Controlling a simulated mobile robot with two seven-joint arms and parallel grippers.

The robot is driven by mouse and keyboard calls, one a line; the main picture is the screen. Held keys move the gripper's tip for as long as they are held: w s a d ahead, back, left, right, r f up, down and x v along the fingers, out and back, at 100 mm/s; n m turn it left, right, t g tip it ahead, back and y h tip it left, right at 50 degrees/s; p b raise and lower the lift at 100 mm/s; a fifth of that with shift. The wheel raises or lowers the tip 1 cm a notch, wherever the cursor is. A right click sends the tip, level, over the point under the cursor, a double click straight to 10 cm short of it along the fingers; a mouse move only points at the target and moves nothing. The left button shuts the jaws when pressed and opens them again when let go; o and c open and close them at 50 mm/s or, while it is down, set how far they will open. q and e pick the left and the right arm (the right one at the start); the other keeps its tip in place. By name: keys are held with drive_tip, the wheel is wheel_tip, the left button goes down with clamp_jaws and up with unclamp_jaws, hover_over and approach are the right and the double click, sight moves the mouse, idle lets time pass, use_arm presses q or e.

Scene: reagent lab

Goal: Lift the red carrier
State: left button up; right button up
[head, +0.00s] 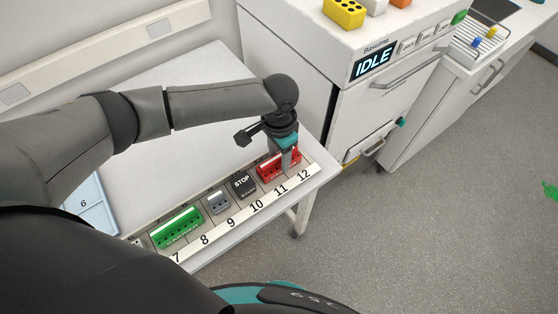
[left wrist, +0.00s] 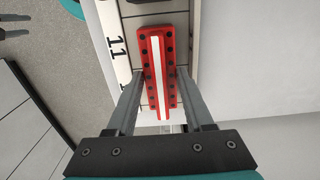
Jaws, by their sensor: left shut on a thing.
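The red carrier (head: 267,170) stands at slots 11 and 12 of the numbered strip, near the right end of the white table. It has a white bar on top and rows of dark holes, seen from above in the left wrist view (left wrist: 158,70). My left gripper (head: 288,162) points down over it; in the left wrist view its two fingers (left wrist: 158,75) lie on either side of the carrier and are shut on it. Whether the carrier is clear of the surface cannot be told.
Left along the strip stand a black STOP block (head: 243,184), a small grey block (head: 218,202) and a green carrier (head: 180,228). A pale blue tray (head: 92,207) is at the left. A white machine reading IDLE (head: 373,62) stands behind, with a yellow block (head: 344,12) on top.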

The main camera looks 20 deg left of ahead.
use_arm(q)
clamp_jaws()
drive_tip(key=shift+r, duration=0.1)
